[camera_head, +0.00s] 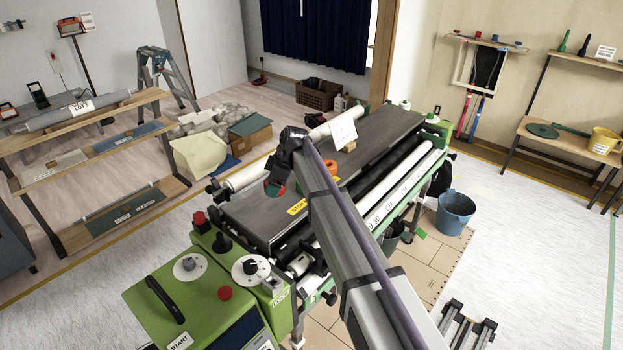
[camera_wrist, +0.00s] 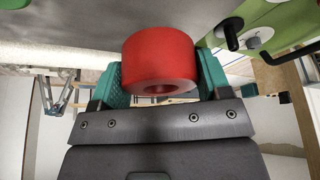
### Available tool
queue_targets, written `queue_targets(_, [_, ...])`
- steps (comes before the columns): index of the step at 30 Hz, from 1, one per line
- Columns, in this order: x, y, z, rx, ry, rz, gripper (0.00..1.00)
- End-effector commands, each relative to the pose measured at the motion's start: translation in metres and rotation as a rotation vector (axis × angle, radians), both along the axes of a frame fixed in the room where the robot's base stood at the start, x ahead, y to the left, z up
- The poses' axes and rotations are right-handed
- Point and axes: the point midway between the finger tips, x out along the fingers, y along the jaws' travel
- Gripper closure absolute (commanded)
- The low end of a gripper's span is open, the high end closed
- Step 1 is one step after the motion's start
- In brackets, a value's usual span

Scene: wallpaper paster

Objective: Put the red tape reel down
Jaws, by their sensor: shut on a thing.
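The red tape reel (camera_wrist: 158,55) is between the teal fingers of my gripper (camera_wrist: 163,80) in the wrist view, its hollow core facing the camera. My gripper is shut on it, one finger on each side. In the head view my gripper (camera_head: 275,187) is over the left long edge of the dark top (camera_head: 365,145) of the green pasting machine, with a little of the red reel showing. I cannot tell whether the reel touches the top or hangs just above it.
An orange ring (camera_head: 331,168) lies on the dark top, close to my arm. Green control boxes (camera_head: 190,290) with knobs stand in front. Bare top shows beside my gripper.

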Motion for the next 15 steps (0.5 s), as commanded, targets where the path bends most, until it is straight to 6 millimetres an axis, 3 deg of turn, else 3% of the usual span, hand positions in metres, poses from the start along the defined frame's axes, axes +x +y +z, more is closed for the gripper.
queue_targets(1, [0.000,0.000,-0.028,0.000,0.000,0.000,0.58])
queue_targets(3, [0.000,0.000,-0.041,0.000,0.000,0.000,0.58])
queue_targets(8, [0.001,0.000,-0.041,0.000,0.000,0.000,0.58])
queue_targets(15, [0.001,-0.001,-0.082,0.000,0.000,0.000,0.58])
